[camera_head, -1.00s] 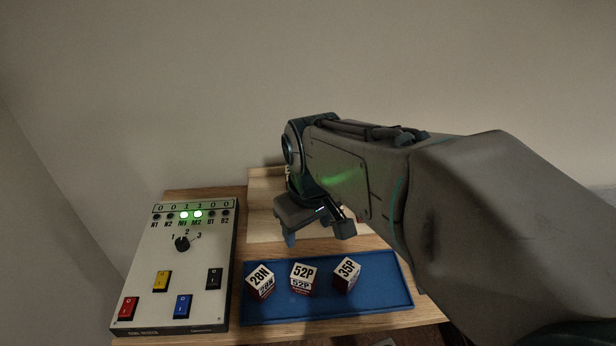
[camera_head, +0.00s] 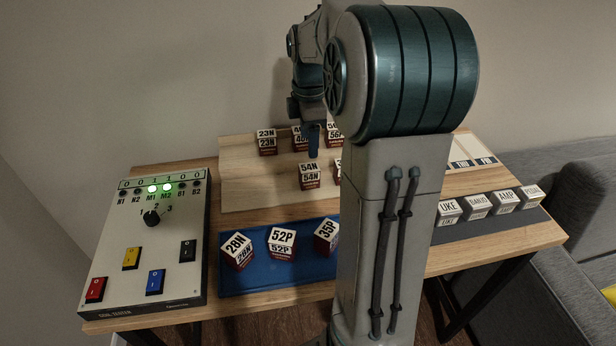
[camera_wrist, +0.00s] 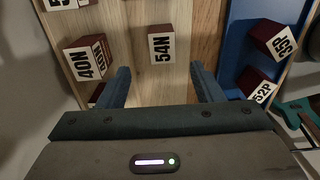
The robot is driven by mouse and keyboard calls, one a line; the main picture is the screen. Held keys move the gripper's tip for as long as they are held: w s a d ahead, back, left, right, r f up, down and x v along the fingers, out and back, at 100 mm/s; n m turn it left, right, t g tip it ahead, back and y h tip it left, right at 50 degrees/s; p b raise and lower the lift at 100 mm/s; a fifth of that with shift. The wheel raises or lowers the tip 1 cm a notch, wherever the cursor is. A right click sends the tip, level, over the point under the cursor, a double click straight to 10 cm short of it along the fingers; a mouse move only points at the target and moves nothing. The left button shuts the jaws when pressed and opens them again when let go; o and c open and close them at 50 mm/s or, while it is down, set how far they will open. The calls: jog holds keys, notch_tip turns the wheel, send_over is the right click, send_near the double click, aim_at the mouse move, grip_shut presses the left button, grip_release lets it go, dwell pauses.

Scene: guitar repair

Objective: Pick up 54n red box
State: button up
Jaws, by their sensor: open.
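The 54N red box (camera_head: 312,176), with white label faces and dark red sides, stands on the light wooden board (camera_head: 240,185) in the head view. In the wrist view the 54N box (camera_wrist: 161,46) lies ahead of my gripper (camera_wrist: 163,85), between the lines of its two fingers and beyond their tips. My gripper is open and empty. In the head view one finger of my gripper (camera_head: 313,142) shows just behind and above the 54N box; my arm hides the rest.
Boxes 23N (camera_head: 266,142) and 40N (camera_wrist: 86,60) stand nearby on the board. A blue tray (camera_head: 230,280) holds 28N (camera_head: 237,250), 52P (camera_head: 281,243) and 35P (camera_head: 326,237). A switch panel (camera_head: 120,220) stands left. Grey boxes (camera_head: 478,205) stand right.

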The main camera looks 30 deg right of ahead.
aim_at(309, 167)
jog(key=f, duration=0.5)
jog(key=f+b, duration=0.1)
jog(key=f, duration=0.5)
jog(key=shift+s+f, duration=0.2)
jog(key=shift+f, duration=0.05)
jog(key=c, duration=1.1)
